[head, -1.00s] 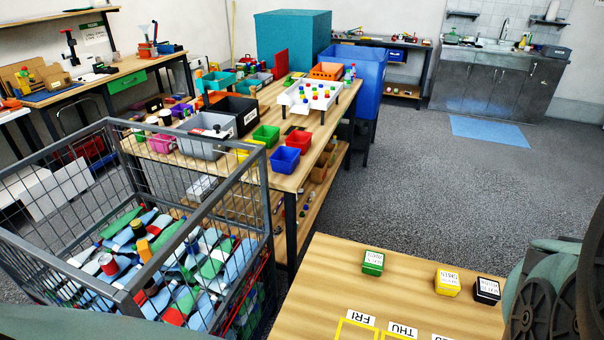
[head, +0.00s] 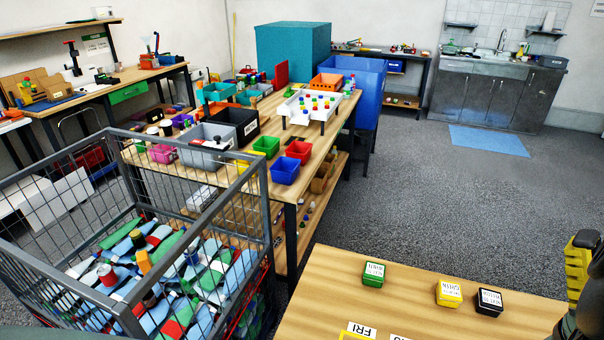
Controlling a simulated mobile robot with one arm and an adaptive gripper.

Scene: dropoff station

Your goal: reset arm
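Only a dark piece of my arm (head: 585,305) shows at the right edge of the head view, beside the near table's right end. My gripper's fingertips are not visible, so I cannot see whether it is open or what it holds. A grey-green strip of my own body shows at the lower left corner.
The near wooden table (head: 420,315) bears a green box (head: 373,273), a yellow box (head: 449,293) and a black box (head: 489,301). A wire cage (head: 190,232) of mixed items stands left. A yellow-black thing (head: 579,262), unclear what, is at the right. The floor beyond is clear.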

